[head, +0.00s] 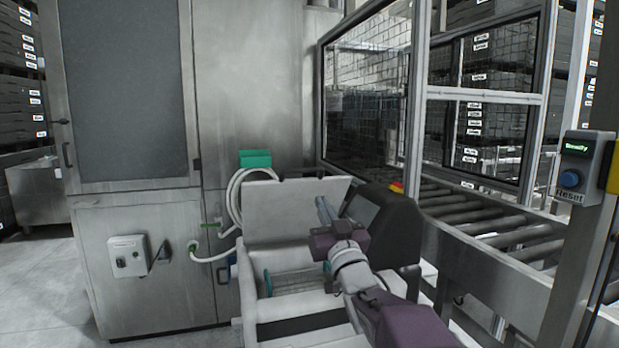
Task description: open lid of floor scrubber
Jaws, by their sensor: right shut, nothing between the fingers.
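The floor scrubber (305,306) stands in the lower middle of the head view, a light grey body with a dark console (375,215) at its right. Its pale lid (285,212) is raised and stands nearly upright at the back of the opening. Below it the open compartment shows a wire basket with green edges (296,281). My right gripper (323,208) is shut and empty, in front of the right part of the lid. I cannot tell whether it touches the lid. My left gripper is out of view.
A tall steel cabinet (250,90) stands close behind the scrubber, with a white hose (235,200) and a small control box (129,256). A roller conveyor (500,228) and a post with a reset box (582,165) are at right. Open floor (45,285) is at left.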

